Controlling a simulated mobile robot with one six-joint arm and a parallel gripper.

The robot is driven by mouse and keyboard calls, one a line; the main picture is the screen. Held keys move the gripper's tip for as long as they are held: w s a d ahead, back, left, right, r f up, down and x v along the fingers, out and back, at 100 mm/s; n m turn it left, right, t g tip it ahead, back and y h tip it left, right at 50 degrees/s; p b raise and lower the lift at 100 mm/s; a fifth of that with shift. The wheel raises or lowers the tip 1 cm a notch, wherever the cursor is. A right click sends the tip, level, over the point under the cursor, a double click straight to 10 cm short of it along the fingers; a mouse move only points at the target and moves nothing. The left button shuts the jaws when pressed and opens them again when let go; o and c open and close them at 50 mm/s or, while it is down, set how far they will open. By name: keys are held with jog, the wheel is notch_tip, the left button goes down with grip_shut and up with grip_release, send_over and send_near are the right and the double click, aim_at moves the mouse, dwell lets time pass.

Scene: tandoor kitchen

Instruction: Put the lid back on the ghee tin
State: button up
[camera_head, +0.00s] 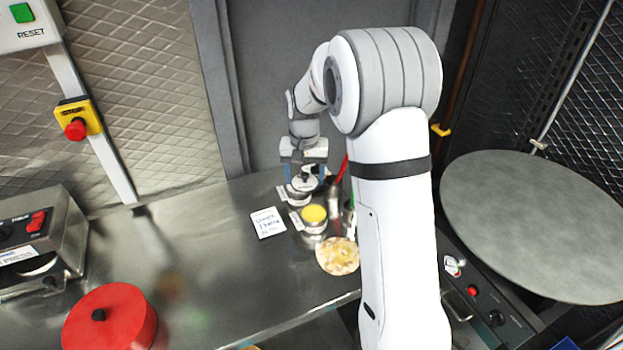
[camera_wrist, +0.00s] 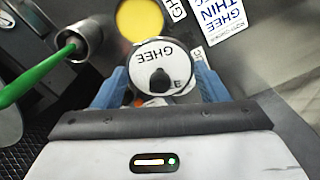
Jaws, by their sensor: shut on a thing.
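My gripper (camera_head: 304,180) is shut on a round white lid (camera_wrist: 160,66) with a black knob and the word GHEE. The lid sits between my two blue fingers in the wrist view. It also shows small in the head view (camera_head: 305,183). An open metal tin with yellow ghee (camera_head: 314,214) stands on the counter, nearer the head camera than the lid. The yellow ghee shows at the top of the wrist view (camera_wrist: 141,18), just beyond the lid and partly cut off. The lid is beside the tin's opening, not over it. What lies directly under the lid is mostly hidden.
A white printed card (camera_head: 267,222) lies left of the tin. A flatbread (camera_head: 338,256) lies in front. A metal cup (camera_wrist: 84,40) with a green-handled tool stands close by. A red round container (camera_head: 110,318) is at front left. The middle-left counter is clear.

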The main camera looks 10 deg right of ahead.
jog(key=shift+d+r, duration=0.1)
jog(key=shift+d, duration=0.45)
jog(key=shift+s+r+p, duration=0.2)
jog(key=shift+s+p, duration=0.05)
jog(key=shift+p, duration=0.5)
jog(key=shift+s+d+f+n, duration=0.1)
jog(key=shift+s+f+n, duration=0.55)
jog(key=shift+f, duration=0.4)
jog(key=shift+s+f+n, duration=0.4)
jog(key=shift+s+f, duration=0.3)
jog(key=shift+f, duration=0.4)
jog(key=shift+s+d+f+n, duration=0.1)
jog(key=shift+s+f+n, duration=0.55)
jog(key=shift+f, duration=0.4)
jog(key=shift+s+b, duration=0.15)
jog(key=shift+b, duration=0.3)
jog(key=shift+f+b, duration=0.15)
jog(key=shift+b, duration=0.2)
jog(key=o, duration=1)
